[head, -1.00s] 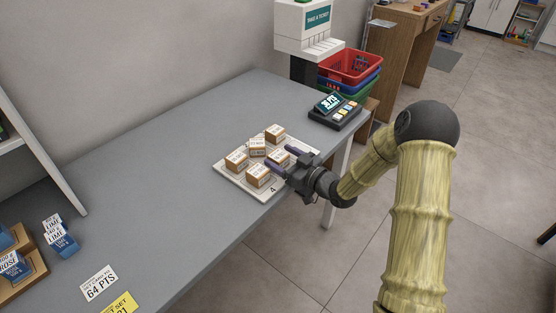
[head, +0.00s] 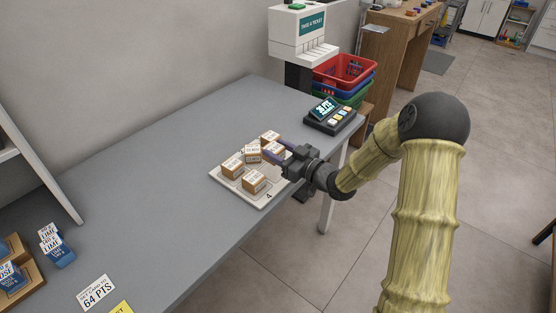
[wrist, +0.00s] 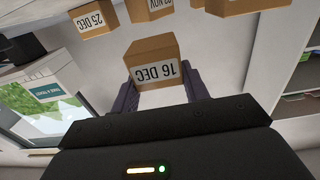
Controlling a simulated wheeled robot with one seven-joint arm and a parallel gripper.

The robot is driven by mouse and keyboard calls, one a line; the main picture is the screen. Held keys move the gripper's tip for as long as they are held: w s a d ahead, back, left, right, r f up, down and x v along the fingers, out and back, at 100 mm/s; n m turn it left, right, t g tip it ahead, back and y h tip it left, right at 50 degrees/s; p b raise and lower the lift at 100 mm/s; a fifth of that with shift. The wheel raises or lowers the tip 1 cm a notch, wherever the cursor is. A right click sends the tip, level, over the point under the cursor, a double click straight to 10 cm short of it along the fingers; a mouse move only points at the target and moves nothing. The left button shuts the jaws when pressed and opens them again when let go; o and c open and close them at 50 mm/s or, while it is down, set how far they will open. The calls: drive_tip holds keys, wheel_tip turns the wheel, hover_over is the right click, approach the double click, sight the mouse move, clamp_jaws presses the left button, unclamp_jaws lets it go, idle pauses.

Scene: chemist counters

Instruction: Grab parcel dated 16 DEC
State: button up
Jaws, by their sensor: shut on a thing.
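A small brown parcel with a white label reading 16 DEC (wrist: 153,68) sits between the two purple fingers of my gripper (wrist: 160,92) in the wrist view, its label upside down there. My gripper (head: 274,151) is shut on this parcel (head: 273,152) over the right part of the white tray (head: 263,201). The parcel appears lifted a little above the tray. Other brown parcels stay on the tray: one at the front (head: 254,182), one at the left (head: 232,169), one at the back (head: 270,138) and one in the middle (head: 252,150). The parcel marked 25 DEC (wrist: 94,20) shows in the wrist view.
A dark card terminal (head: 329,115) stands behind the tray near the counter's right edge. A ticket machine (head: 300,35) and stacked baskets (head: 343,72) are beyond. Blue boxes (head: 57,249) and a points card (head: 96,292) lie front left. The grey counter (head: 150,190) between is clear.

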sight(279, 150)
wheel_tip(279, 150, up, 5)
drive_tip(key=shift+f, duration=0.1)
drive_tip(key=shift+f, duration=0.1)
idle(0.5)
